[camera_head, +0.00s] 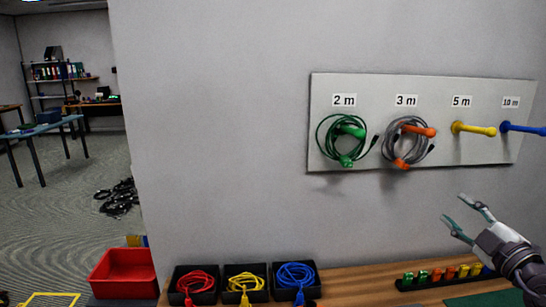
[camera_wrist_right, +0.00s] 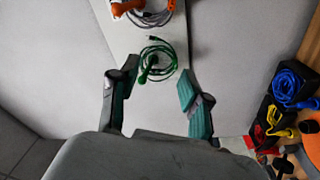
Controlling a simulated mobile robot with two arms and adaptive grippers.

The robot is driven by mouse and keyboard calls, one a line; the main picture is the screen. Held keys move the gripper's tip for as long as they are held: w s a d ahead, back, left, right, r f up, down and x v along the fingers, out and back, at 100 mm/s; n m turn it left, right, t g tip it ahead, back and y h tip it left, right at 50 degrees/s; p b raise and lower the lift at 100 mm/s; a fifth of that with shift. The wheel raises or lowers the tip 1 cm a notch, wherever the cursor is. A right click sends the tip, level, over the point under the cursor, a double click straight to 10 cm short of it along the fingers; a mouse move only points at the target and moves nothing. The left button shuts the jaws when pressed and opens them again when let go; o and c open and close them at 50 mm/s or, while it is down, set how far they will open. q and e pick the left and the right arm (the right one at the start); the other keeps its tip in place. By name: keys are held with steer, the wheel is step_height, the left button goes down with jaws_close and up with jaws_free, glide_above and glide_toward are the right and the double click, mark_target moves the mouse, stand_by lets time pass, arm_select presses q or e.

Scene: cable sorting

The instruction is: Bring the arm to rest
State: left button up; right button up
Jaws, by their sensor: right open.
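My right gripper (camera_head: 454,207) is open and empty at the lower right in the head view, in front of the wall below the peg board (camera_head: 465,100). Its open fingers also show in the wrist view (camera_wrist_right: 158,80), with nothing between them in their grip. The yellow 5 m peg (camera_head: 472,128) and blue 10 m peg (camera_head: 522,127) are bare. My left gripper is out of view.
On the wooden table (camera_head: 360,285) stand black trays with red (camera_head: 195,281), yellow (camera_head: 243,283) and blue (camera_head: 295,274) cables. A rack of coloured pieces (camera_head: 438,278) lies below my right gripper. A red bin (camera_head: 125,272) stands left. Dark cables (camera_head: 119,197) lie on the floor.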

steer(key=s+a+r+m+t+y, duration=0.1)
steer(key=s+a+r+m+t, duration=0.1)
steer(key=s+a+t, duration=0.4)
steer(key=s+d+f+m+g+h, duration=0.2)
steer(key=s+f+m+g+h, duration=0.35)
steer(key=f, duration=0.65)
steer(key=s+d+f+m+g+h, duration=0.1)
steer(key=s+f+m+g+h, duration=0.1)
steer(key=f+m+g+h, duration=0.6)
steer(key=s+a+f+n+g+y, duration=0.2)
steer(key=s+a+f+g+y, duration=0.25)
steer(key=s+a+f, duration=0.4)
steer(key=s+a+f+n+g+y, duration=0.1)
steer(key=s+a+f+g+y, duration=0.4)
steer(key=s+f, duration=0.5)
step_height(320, 180, down, 25)
steer(key=a, duration=0.1)
steer(key=s+d+f+g, duration=0.1)
steer(key=s+d+f, duration=0.2)
steer(key=s+f, duration=1.3)
step_height(320, 180, down, 2)
steer(key=shift+s+n, duration=0.3)
steer(key=shift+n, duration=0.05)
